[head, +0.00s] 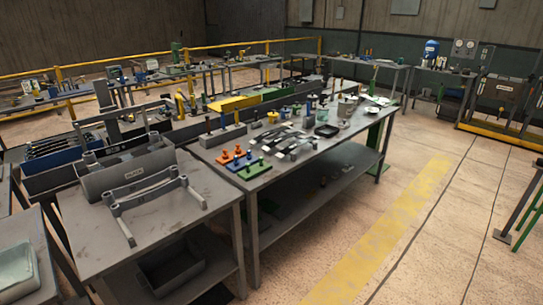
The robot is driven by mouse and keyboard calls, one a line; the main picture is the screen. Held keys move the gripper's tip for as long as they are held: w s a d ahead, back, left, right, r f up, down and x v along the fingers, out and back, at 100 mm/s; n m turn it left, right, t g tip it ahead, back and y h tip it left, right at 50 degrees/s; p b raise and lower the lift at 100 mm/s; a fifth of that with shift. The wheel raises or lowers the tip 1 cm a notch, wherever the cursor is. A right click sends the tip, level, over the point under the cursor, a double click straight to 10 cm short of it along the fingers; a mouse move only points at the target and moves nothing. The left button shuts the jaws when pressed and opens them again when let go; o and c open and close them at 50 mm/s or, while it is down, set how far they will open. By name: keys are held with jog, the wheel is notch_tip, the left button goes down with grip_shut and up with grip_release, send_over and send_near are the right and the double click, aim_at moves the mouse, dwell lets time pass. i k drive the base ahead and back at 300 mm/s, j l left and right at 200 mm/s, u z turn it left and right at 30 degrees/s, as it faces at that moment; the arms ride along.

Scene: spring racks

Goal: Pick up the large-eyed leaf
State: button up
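I cannot pick out the large-eyed leaf for certain at this size. Several dark and grey flat pieces (282,138) lie close together on the middle of the long workbench (215,157). On the nearer bench at left, a grey bar frame with knobbed ends (160,190) lies in front of a grey labelled bin (128,175). A blue rack (58,158) behind that bin holds several dark long pieces (55,145). My gripper is not in view.
An orange block (236,154) and a green block (250,168) with pegs stand at the long bench's front left. A dark tray (326,131) lies farther right. Open floor with a yellow stripe (395,235) runs along the right. Yellow railings (300,39) stand behind.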

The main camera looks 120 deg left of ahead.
aim_at(90, 157)
jog(key=u, duration=5)
